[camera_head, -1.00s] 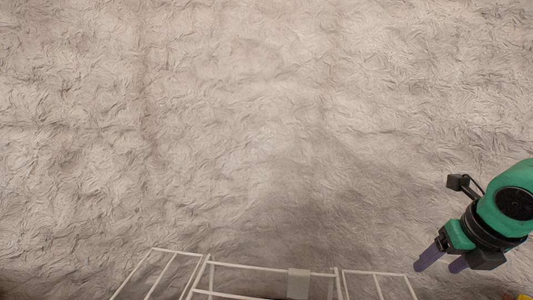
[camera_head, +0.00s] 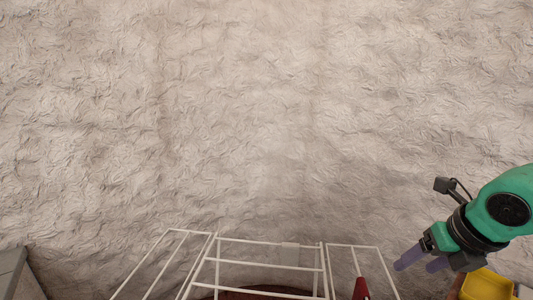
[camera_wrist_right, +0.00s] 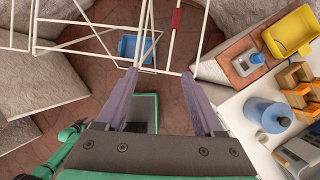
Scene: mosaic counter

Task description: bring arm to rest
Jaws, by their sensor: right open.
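My right gripper (camera_head: 420,260) is at the right of the head view, on its green arm. Its two purple fingers point left and slightly down, apart from each other. In the right wrist view the fingers of the gripper (camera_wrist_right: 163,88) are spread wide with nothing between them. The floor and part of a white wire frame (camera_wrist_right: 75,48) show beyond them. My left gripper is not in the head view.
The white wire frame also stands at the bottom of the head view (camera_head: 268,242). A yellow bin (camera_head: 486,286) is at the lower right, below my right gripper. In the wrist view, a blue container (camera_wrist_right: 268,115) stands on a white surface at right, and a blue bin (camera_wrist_right: 135,47) lies lower down.

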